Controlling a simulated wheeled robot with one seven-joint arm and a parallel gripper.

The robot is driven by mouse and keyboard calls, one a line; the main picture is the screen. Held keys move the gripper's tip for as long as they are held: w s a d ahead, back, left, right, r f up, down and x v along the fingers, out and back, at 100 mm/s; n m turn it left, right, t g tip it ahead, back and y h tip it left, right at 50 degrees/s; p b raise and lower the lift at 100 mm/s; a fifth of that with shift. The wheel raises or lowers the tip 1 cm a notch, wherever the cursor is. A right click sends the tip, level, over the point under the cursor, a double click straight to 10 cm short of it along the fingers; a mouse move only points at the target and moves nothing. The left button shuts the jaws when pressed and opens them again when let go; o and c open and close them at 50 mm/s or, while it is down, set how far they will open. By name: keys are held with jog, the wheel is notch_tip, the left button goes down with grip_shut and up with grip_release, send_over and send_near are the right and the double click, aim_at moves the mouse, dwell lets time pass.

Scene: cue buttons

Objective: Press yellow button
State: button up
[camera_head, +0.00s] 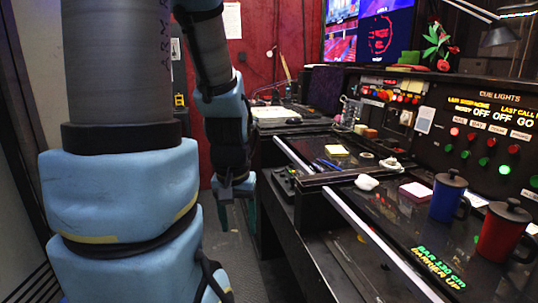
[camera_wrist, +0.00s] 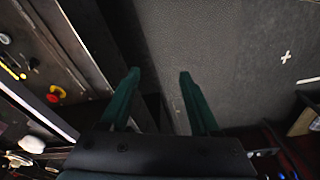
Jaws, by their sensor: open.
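My gripper (camera_head: 238,222) hangs low beside the front of the desk, over the dark floor. It also shows in the wrist view (camera_wrist: 159,75), with its two green fingers apart and nothing between them. In the head view, a row of small lit buttons (camera_head: 403,86), some yellowish and some red, sits on the back panel, far from my gripper. They are too small to tell which is the yellow button. In the wrist view, a red knob on a yellow base (camera_wrist: 55,94) lies on the desk, left of the fingers.
The cue lights panel (camera_head: 490,140) carries red and green buttons at right. A blue mug (camera_head: 446,198) and a red mug (camera_head: 502,235) stand on the desk. Dark floor (camera_wrist: 235,60) beneath the gripper is clear.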

grip_shut()
dwell(1.2)
